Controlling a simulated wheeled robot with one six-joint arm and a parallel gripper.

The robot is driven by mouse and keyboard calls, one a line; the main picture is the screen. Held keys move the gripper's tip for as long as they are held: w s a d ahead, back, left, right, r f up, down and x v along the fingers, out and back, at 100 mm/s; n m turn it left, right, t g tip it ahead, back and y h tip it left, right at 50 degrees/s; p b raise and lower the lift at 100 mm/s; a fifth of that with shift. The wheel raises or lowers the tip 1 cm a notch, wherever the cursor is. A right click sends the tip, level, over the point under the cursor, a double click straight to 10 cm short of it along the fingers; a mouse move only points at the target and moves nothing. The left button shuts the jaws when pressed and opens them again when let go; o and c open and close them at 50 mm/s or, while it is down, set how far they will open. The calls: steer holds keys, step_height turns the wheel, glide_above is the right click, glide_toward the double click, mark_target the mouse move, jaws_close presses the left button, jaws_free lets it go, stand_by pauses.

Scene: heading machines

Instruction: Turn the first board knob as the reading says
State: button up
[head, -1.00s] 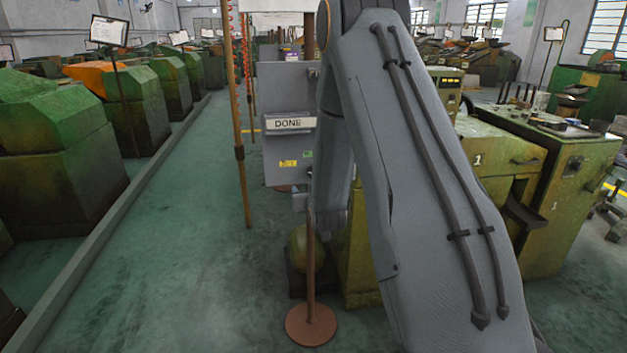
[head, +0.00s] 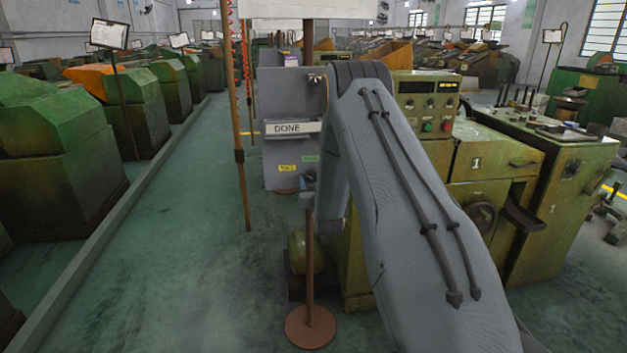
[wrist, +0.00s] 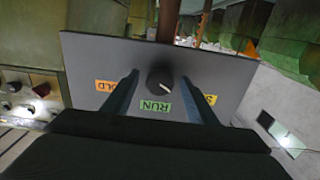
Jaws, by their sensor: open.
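In the wrist view a dark round knob (wrist: 160,80) with a white pointer mark sits on a grey board (wrist: 215,75). The mark points down and right, between the green RUN label (wrist: 155,106) and a partly hidden yellow label (wrist: 210,99). An orange label (wrist: 105,87), partly covered, is on the left. My gripper (wrist: 159,78) is open, with one finger on each side of the knob; I cannot tell whether they touch it. In the head view a grey panel with a yellow label (head: 287,168) and green label (head: 311,158) is partly behind my arm.
A brown post (head: 310,250) on a round base stands in front of the panel. A DONE sign (head: 290,127) is above the labels. The aisle (head: 170,240) at left is clear.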

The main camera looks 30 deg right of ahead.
steer(key=shift+w, duration=0.1)
steer(key=c, duration=1.1)
steer(key=shift+o, duration=0.2)
